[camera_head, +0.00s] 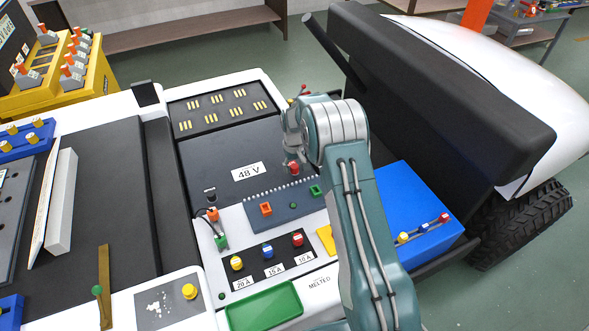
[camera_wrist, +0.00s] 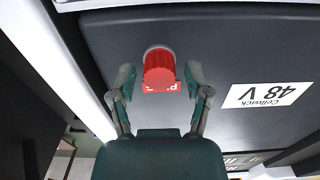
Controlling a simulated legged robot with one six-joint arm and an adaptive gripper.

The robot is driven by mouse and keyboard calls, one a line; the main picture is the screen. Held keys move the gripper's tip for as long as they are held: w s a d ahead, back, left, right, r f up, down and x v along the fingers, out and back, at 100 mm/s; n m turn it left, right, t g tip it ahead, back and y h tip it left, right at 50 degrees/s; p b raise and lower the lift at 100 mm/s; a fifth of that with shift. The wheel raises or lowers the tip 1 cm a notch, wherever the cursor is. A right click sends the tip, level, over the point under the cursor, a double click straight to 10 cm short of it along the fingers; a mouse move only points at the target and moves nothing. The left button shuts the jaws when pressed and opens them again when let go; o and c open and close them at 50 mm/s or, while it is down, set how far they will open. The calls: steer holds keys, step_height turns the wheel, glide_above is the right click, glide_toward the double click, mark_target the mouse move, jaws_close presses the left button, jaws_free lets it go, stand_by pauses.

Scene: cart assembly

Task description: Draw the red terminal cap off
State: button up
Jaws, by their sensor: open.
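The red terminal cap (camera_wrist: 159,72) is a ribbed red cylinder on the dark battery top (camera_wrist: 230,50), beside a small red label (camera_wrist: 176,88). In the head view the cap (camera_head: 293,168) shows at the right side of the dark 48 V block, just below my gripper (camera_head: 291,158). In the wrist view the two fingers of my gripper (camera_wrist: 158,80) are apart, one on each side of the cap. A small gap shows on both sides, so the fingers do not seem to touch it. The cap's base is partly hidden from above.
A white 48 V label (camera_wrist: 267,95) is on the battery top. A grey strip with orange and green blocks (camera_head: 290,205) lies in front. A blue box (camera_head: 410,190) stands to the right of my arm. A black seat back (camera_head: 440,80) rises behind it.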

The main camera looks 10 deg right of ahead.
mark_target(294, 166)
jaws_close()
steer(key=shift+r, duration=0.4)
steer(key=shift+r, duration=2.45)
